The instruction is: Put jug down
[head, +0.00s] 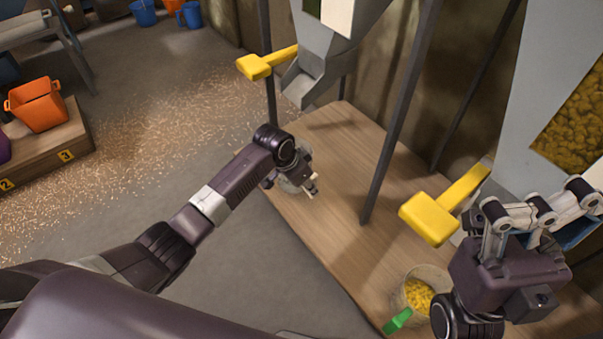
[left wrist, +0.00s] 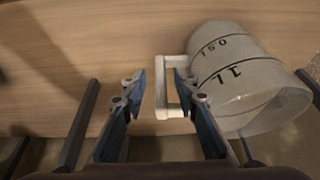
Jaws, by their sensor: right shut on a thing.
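A translucent jug with black volume marks (left wrist: 235,75) fills the right of the left wrist view. Its pale square handle (left wrist: 163,95) lies between the fingers of my left gripper (left wrist: 157,88). The fingers are apart, one on each side of the handle's bar, with a gap showing. In the head view my left gripper (head: 308,180) is over the wooden platform's edge, mostly hiding the jug. I cannot tell whether the jug touches the platform. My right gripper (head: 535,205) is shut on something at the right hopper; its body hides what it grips.
The wooden platform (head: 335,140) carries dark posts and hoppers. Yellow levers stick out at the left hopper (head: 254,67) and right hopper (head: 428,219). A clear container of yellow pieces (head: 418,294) with a green part (head: 397,321) stands below my right gripper. An orange bucket (head: 38,105) is far left.

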